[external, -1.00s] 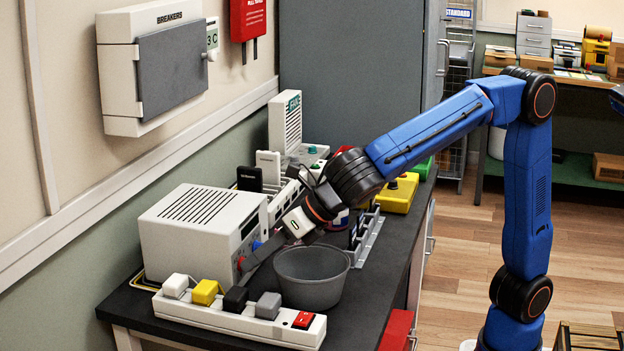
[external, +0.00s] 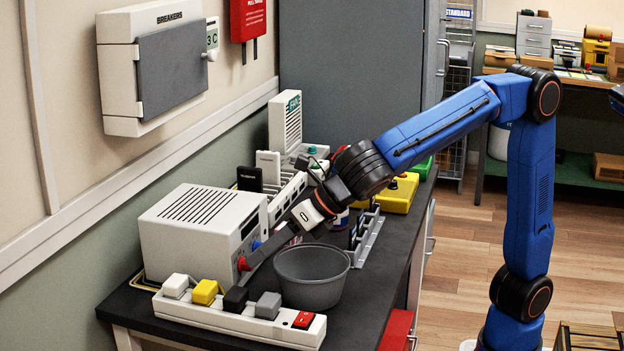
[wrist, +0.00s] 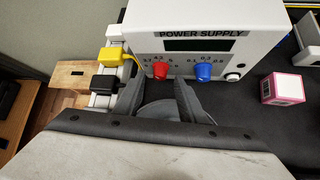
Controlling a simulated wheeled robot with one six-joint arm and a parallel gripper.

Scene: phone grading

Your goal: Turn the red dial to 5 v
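The power supply (external: 195,238) is a white box at the back left of the bench; its front shows in the wrist view (wrist: 200,22). Its red dial (wrist: 160,71) sits left of a blue dial (wrist: 204,71), under small printed numbers. Its exact setting is too small to tell. In the external view the red dial (external: 243,264) is at the tip of my gripper (external: 252,266). In the wrist view my gripper (wrist: 157,90) is open, with one finger to each side and just below the red dial. I see nothing held between the fingers.
A grey bowl (external: 312,288) stands close beside my gripper. A power strip (external: 230,318) with several plugs lies in front of the supply. A pink and white cube (wrist: 283,88) sits right of the supply in the wrist view, with bare dark bench around it.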

